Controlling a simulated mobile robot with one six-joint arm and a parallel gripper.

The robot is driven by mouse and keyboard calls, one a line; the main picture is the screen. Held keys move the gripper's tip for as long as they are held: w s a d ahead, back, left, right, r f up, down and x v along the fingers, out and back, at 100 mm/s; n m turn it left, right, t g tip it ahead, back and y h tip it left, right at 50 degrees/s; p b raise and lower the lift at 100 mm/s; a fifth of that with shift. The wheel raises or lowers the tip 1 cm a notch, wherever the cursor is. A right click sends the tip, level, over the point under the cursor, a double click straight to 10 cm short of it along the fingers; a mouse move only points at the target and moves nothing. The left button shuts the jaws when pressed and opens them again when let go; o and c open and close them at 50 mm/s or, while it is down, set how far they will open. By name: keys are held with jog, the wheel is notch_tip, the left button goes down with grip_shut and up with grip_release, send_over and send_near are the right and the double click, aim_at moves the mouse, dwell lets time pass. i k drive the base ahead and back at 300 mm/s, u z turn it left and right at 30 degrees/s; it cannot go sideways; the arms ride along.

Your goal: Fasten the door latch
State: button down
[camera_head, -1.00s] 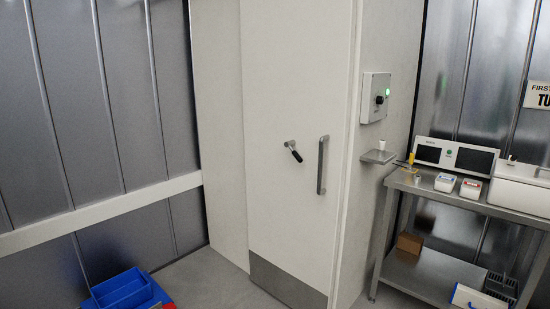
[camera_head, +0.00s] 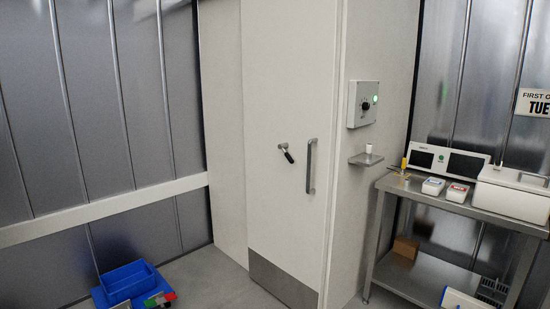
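The white door (camera_head: 282,95) stands in the middle of the head view and looks closed. The door latch (camera_head: 286,151) is a small lever with a metal pivot and a dark grip, tilted down to the right. A vertical metal pull handle (camera_head: 311,166) is on the door just right of the latch. My gripper is not in the view, so its state does not show.
A steel table (camera_head: 447,203) with a white device, small tubs and a lidded box stands at the right. A control box (camera_head: 362,104) and a small shelf (camera_head: 366,160) are on the side wall. A blue bin (camera_head: 125,282) is on the floor at lower left. Floor before the door looks clear.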

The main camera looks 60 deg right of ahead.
aim_at(283, 146)
jog(key=z, duration=0.15)
jog(key=i, duration=0.95)
jog(key=z, duration=0.5)
jog(key=i, duration=1.05)
jog(key=z, duration=0.2)
jog(key=k, duration=0.85)
jog(key=z, duration=0.15)
